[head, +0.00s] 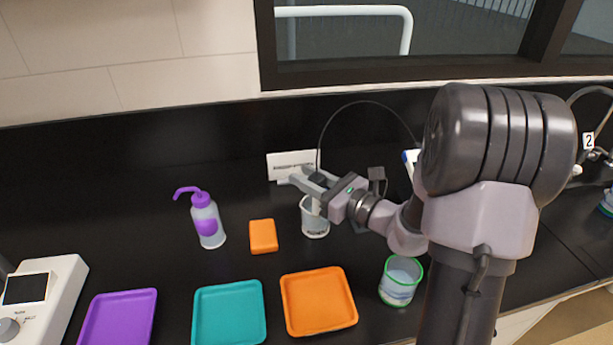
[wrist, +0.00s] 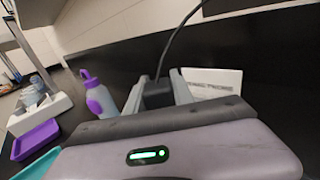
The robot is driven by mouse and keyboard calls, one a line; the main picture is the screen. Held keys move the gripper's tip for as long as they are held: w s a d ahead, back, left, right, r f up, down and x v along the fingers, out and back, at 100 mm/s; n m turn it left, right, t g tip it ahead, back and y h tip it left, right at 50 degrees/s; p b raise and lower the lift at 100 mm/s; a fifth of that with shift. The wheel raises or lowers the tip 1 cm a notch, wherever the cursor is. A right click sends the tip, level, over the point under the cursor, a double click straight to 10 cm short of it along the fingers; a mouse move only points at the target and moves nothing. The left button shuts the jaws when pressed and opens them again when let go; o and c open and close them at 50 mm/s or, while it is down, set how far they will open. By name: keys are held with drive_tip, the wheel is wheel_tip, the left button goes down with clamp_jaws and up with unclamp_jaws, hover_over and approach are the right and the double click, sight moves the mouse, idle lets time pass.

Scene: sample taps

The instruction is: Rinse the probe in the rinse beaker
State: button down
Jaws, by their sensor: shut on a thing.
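My gripper (head: 308,180) is shut on the dark head of the probe (head: 319,179), with a thin black cable rising from it. In the wrist view the dark probe head (wrist: 158,93) sits between the two grey fingers. A green-rimmed beaker (head: 399,283) holding pale liquid stands nearer the front right, partly beside my arm. I cannot read which beaker is for rinsing.
A white sign (head: 290,163) stands behind the gripper. A purple-capped wash bottle (head: 207,222) and an orange block (head: 263,236) are to the left. Purple (head: 118,318), teal (head: 229,315) and orange (head: 318,302) trays lie in front. A white instrument (head: 45,300) is at far left.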

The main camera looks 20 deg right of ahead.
drive_tip(key=shift+w+r, duration=0.1)
drive_tip(key=shift+a, duration=0.4)
idle(0.5)
drive_tip(key=shift+d, duration=0.1)
drive_tip(key=shift+s+d, duration=0.25)
drive_tip(key=shift+s, duration=0.2)
drive_tip(key=shift+w, duration=0.1)
